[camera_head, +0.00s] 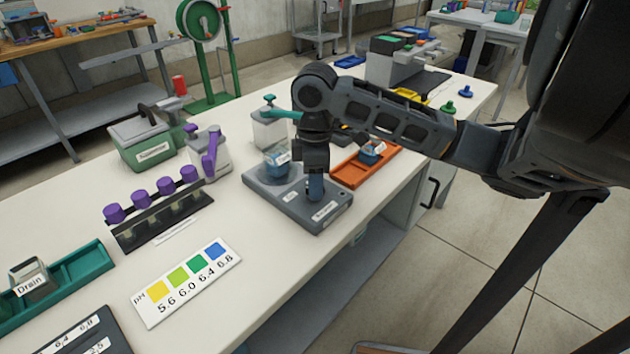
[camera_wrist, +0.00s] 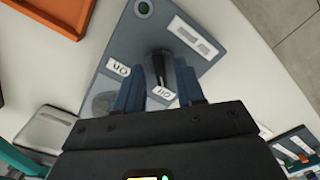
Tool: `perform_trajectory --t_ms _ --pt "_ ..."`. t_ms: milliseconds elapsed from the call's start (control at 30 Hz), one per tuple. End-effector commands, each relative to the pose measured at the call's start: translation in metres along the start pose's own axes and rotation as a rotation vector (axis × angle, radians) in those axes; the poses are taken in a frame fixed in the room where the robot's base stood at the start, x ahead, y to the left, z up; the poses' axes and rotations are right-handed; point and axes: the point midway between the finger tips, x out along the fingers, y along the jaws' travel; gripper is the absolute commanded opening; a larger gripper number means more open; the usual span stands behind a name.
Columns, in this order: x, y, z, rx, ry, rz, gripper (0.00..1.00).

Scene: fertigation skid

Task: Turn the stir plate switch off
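The grey-blue stir plate (camera_head: 262,182) sits on the white bench in the head view, with a labelled beaker of blue liquid (camera_head: 277,158) on its left part. In the wrist view the stir plate (camera_wrist: 200,22) shows a dark switch lever (camera_wrist: 159,68), an "On" label (camera_wrist: 118,68) at its left and an "Off" label (camera_wrist: 163,92) close below it. My gripper (camera_wrist: 160,95) is open, its two blue fingers apart on either side of the lever. I cannot tell whether either finger touches it. In the head view my gripper (camera_head: 316,187) points down over the plate's right part and hides the switch.
An orange tray (camera_head: 350,180) lies just behind the plate at the right. Purple-capped bottles (camera_head: 140,198) and a pH colour card (camera_head: 187,281) are at the left. Bare bench lies in front of the plate.

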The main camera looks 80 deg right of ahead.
Motion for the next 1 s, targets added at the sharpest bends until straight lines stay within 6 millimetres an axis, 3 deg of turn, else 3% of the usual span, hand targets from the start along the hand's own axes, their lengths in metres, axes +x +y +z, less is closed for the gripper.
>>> perform_trajectory --t_ms 300,500,1000 --pt "-0.049 0.000 -0.001 -0.002 0.002 0.003 0.38" --pt "-0.070 0.000 0.000 -0.002 0.001 0.003 0.38" --pt "-0.073 0.000 0.000 -0.001 0.001 0.001 0.38"
